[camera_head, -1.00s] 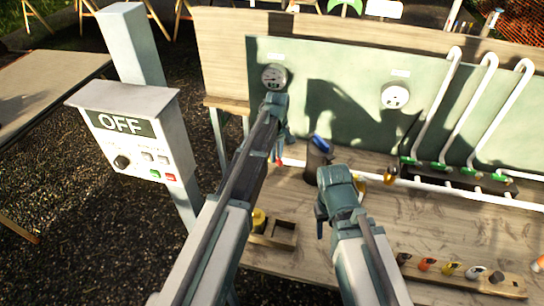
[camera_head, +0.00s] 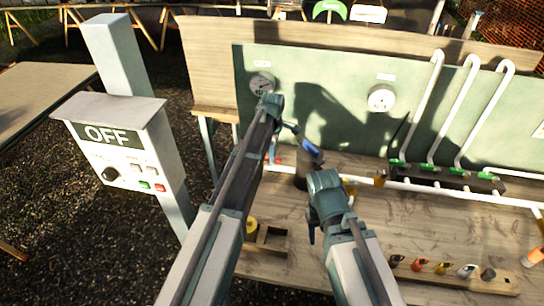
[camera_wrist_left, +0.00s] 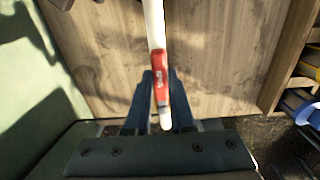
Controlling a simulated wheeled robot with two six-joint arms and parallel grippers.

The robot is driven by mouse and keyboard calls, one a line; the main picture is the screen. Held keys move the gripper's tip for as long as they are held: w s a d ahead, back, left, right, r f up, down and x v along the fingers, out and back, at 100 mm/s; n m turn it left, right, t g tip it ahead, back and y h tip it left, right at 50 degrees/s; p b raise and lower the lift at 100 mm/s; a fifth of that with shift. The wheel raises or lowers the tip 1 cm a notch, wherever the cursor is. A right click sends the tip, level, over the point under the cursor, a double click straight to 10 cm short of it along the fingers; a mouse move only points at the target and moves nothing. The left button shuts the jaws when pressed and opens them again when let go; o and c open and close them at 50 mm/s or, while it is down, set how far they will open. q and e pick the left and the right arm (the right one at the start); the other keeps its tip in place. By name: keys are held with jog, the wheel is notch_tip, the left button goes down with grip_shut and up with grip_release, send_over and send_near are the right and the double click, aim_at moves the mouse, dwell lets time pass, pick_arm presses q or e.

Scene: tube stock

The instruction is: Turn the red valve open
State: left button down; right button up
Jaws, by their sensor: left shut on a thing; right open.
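The red valve (camera_wrist_left: 160,75) shows in the left wrist view as a red lever with light lettering, in line with a white pipe (camera_wrist_left: 153,20). My left gripper (camera_wrist_left: 160,92) has its two dark blue fingers on either side of the lever and is shut on it. In the head view my left arm hides most of this spot; a small red bit (camera_head: 278,160) shows just right of the arm. My right gripper (camera_head: 311,228) is open and empty over the bench, pointing down; its fingers are small and partly hidden.
A control box (camera_head: 125,160) reading OFF stands left. Two round gauges (camera_head: 381,98) are on the green panel, with white pipes (camera_head: 466,110) at right. A wooden holder (camera_head: 445,275) with several small items lies front right. The bench middle (camera_head: 400,225) is clear.

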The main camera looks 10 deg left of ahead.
dwell(0.6)
pick_arm(q)
jog(key=c, duration=0.8)
grip_release()
jog(key=shift+w, duration=0.1)
jog(key=shift+o, duration=0.2)
jog(key=shift+r, duration=0.1)
notch_tip(320, 180, up, 14)
jog(key=p, duration=1.4)
jog(key=shift+f, duration=0.25)
jog(key=s+d+f+m+b, duration=0.2)
jog(key=s+f+m+b, duration=0.2)
jog(key=s+m, duration=0.3)
jog(key=s+d+f+m+b, duration=0.2)
jog(key=s+f+m+b, duration=0.2)
jog(key=s, duration=0.9)
jog(key=s+d+f+m+y+b, duration=0.1)
jog(key=s+f+m+b, duration=0.3)
jog(key=s+m, duration=0.6)
jog(key=shift+s+d, duration=0.15)
jog(key=shift+d, duration=0.75)
